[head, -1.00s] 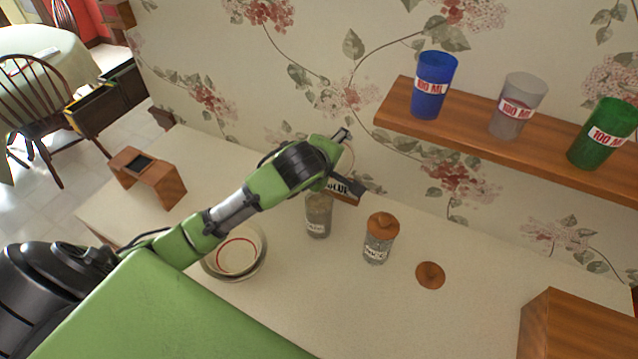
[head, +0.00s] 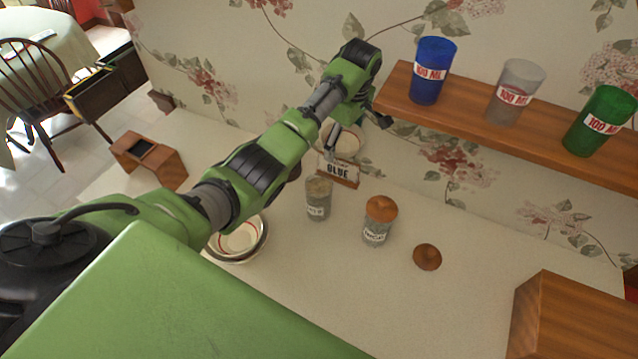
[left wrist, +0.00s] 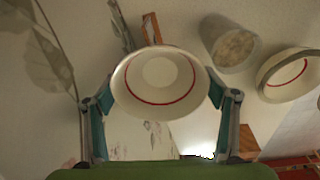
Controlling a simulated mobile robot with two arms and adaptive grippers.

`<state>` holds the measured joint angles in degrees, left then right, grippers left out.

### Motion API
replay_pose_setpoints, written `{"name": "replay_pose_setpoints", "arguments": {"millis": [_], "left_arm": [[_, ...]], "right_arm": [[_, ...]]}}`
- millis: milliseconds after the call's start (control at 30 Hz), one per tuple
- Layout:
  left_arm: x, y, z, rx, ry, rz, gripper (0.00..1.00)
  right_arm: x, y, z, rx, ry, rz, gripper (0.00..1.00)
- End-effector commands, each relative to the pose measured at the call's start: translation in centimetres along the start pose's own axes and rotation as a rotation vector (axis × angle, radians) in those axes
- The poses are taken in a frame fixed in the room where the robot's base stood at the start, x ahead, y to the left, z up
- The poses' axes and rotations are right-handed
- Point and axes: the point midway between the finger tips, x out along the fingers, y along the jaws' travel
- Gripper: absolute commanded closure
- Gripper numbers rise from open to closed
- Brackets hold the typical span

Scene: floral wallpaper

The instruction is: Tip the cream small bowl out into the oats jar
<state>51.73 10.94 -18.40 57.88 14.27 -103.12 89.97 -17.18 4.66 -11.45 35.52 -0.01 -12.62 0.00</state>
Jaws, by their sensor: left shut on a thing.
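My left gripper (left wrist: 160,105) is shut on the cream small bowl (left wrist: 158,84), one finger on each side of its rim. In the left wrist view I look into the bowl, with a red ring and a paler disc inside; whether that disc is contents is unclear. In the head view the bowl (head: 350,143) is partly hidden by the gripper (head: 357,135), at the back by the wall. The lidless jar (head: 318,200) stands in front and slightly left of it, with pale grainy filling, likely the oats jar; its label is too small to read. It also shows in the left wrist view (left wrist: 232,45).
A lidded jar (head: 376,222) stands right of the open jar, with a loose brown lid (head: 427,257) beyond. Stacked bowls (head: 240,243) sit left under my arm. A shelf (head: 500,118) with cups overhangs at right.

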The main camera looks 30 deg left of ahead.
Motion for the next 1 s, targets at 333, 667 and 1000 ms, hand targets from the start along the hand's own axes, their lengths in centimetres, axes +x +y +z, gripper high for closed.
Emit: {"name": "replay_pose_setpoints", "arguments": {"millis": [333,667,1000], "left_arm": [[0.3,0.3,0.0,0.007,-0.006,-0.049,0.48],[-0.9,0.4,-0.1,0.007,-0.007,-0.046,0.48],[-4.1,0.6,-0.6,0.007,-0.006,-0.046,0.48]], "right_arm": [[0.5,0.0,0.0,0.000,0.000,0.000,0.60],[-0.1,-0.1,0.0,0.000,0.000,-0.001,0.60],[-0.5,-0.2,-0.1,0.001,0.001,-0.002,0.60]]}}
